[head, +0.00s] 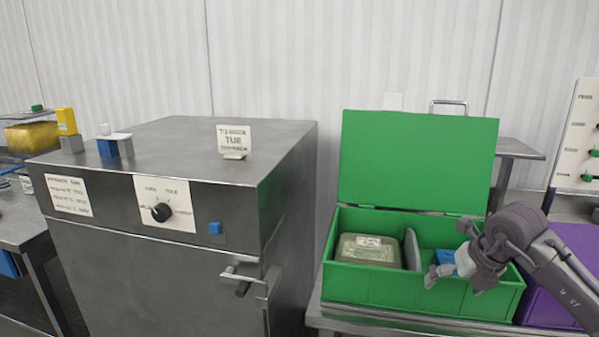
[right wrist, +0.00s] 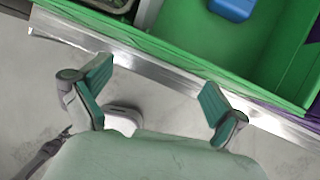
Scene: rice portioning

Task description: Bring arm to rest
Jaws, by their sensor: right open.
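My right arm comes in from the right in the head view, and its gripper (head: 447,258) is in front of the right part of an open green box (head: 400,293). In the right wrist view the two green-padded fingers of this gripper (right wrist: 157,89) are spread wide with nothing between them. They hang over grey floor, just short of the metal bench edge (right wrist: 150,75) below the green box (right wrist: 180,55). My left gripper is not in view.
The green box has its lid (head: 418,160) raised and holds a clear container (head: 368,252), a grey divider (head: 412,250) and a blue item (head: 446,257). A purple box (head: 563,280) stands right of it. A steel cabinet (head: 150,275) with a dial (head: 161,212) stands left.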

